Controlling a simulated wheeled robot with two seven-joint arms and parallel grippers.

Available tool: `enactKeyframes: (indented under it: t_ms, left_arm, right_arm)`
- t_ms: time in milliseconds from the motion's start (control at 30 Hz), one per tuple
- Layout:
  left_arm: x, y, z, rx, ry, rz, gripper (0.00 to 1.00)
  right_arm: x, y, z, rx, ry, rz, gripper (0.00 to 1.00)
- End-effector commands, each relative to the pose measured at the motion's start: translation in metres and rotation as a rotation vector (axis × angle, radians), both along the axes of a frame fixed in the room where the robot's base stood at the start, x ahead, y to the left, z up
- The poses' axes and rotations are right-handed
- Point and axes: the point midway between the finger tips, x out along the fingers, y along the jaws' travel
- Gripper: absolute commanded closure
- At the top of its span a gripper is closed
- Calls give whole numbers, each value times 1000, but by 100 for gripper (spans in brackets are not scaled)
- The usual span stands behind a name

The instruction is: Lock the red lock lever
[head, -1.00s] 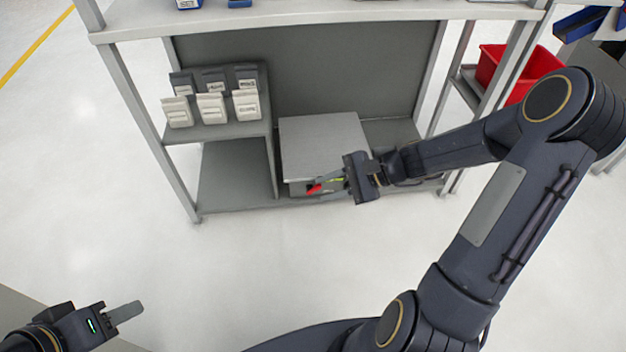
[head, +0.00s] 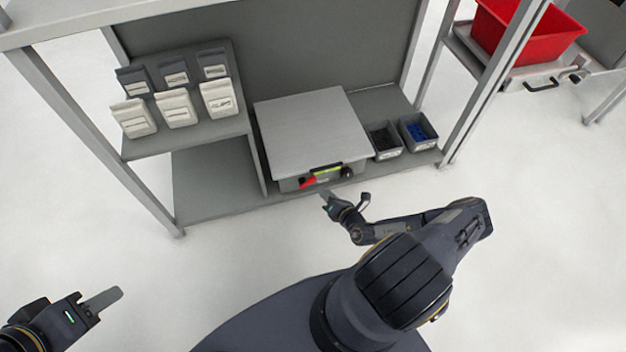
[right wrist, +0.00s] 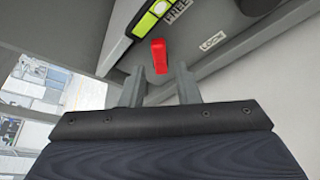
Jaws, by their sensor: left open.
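The red lock lever (head: 308,182) is at the left of the front face of a grey box (head: 312,132) on the low shelf. In the right wrist view the red lever (right wrist: 159,56) lies just beyond my fingertips, between their lines, near a yellow-green part (right wrist: 148,22). "FREE" and "LOCK" labels show on the panel, with a black knob near "LOCK". My right gripper (head: 343,199) is open and empty in front of the box; its fingers (right wrist: 158,82) are apart. My left gripper (head: 103,300) is open and empty, far from the box at lower left.
Two small bins (head: 417,132) stand right of the box. Several dark and white containers (head: 175,108) sit on the raised shelf at left. A shelf post (head: 495,85) rises at right, with a red crate (head: 525,30) beyond. The floor in front is clear.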

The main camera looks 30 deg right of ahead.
Motion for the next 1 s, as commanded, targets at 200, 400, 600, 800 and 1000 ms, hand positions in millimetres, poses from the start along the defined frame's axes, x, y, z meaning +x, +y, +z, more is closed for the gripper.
enactKeyframes:
  t_ms: [200, 400, 600, 800, 1000]
  left_arm:
    - [0, 0, -16, 0, 0, 0, 58]
    - [0, 0, -24, 0, 0, 0, 58]
    - [0, 0, -26, 0, 0, 0, 58]
    - [0, 0, -25, 0, 0, 0, 58]
    - [0, 0, -25, 0, 0, 0, 58]
  right_arm:
    - [35, 3, -12, -3, -4, 6, 71]
    - [59, 4, -18, -3, -3, 7, 71]
    - [67, 4, -18, -2, -3, 6, 71]
    - [67, 4, -17, -3, -3, 7, 74]
    - [67, 4, -17, -3, -3, 7, 100]
